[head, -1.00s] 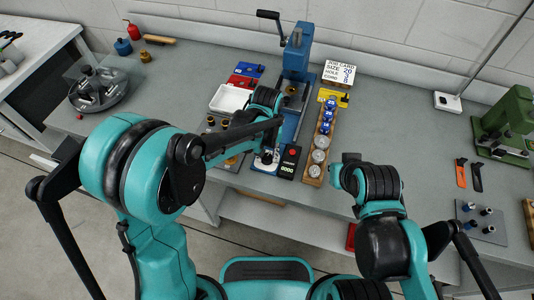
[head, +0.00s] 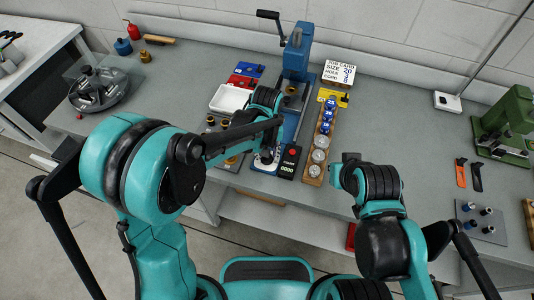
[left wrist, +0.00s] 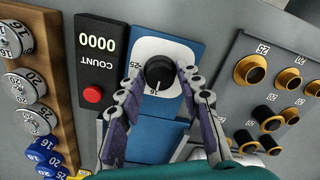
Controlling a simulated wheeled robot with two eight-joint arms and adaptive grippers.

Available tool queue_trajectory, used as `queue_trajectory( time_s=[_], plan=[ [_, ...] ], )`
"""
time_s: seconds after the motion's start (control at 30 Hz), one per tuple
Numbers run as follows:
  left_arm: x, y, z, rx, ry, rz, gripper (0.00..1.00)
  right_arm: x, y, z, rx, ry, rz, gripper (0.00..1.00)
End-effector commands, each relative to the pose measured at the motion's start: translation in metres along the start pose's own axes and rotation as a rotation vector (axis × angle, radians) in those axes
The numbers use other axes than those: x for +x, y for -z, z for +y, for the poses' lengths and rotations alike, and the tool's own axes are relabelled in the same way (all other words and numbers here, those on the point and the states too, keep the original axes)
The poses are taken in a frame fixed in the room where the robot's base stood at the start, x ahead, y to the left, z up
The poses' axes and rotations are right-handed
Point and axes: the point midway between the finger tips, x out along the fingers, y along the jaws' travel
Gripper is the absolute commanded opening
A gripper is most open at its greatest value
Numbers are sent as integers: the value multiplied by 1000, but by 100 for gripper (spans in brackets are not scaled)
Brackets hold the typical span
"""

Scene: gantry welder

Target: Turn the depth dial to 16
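The depth dial (left wrist: 160,72) is a round black knob with a white pointer line, on a white plate on a blue base. The line points toward the picture's bottom, close to a printed 16. My left gripper (left wrist: 160,75) is open in the left wrist view, one finger on each side of the knob; I cannot tell whether they touch it. In the head view my left gripper (head: 267,150) is over the dial's white plate at the foot of the blue press (head: 297,55) and hides the knob.
A black counter box (left wrist: 96,60) reading 0000, with a red button, stands beside the dial. A wooden rack (head: 314,172) of numbered silver and blue pieces is next to it. A grey plate (left wrist: 238,100) holds brass and black rings. A job card (head: 339,73) stands behind.

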Motion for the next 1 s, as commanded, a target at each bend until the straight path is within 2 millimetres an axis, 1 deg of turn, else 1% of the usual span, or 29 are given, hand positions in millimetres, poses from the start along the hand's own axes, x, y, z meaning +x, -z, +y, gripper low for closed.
queue_trajectory(
  time_s=[0.3,0.43,0.57,0.8,0.9,1.0],
  plan=[
    [0,0,0,1,0,0,50,0,0,0,0,0,0,0],
    [-9,0,0,1,0,0,50,0,0,0,0,0,0,0],
    [-31,0,0,1,0,0,50,0,0,0,0,0,0,0],
    [-84,0,0,0,0,0,50,0,0,0,0,0,0,0],
    [-101,0,0,0,0,0,50,0,0,0,0,0,0,0],
    [-112,0,0,0,0,0,50,0,0,0,0,0,0,0]
  ],
)
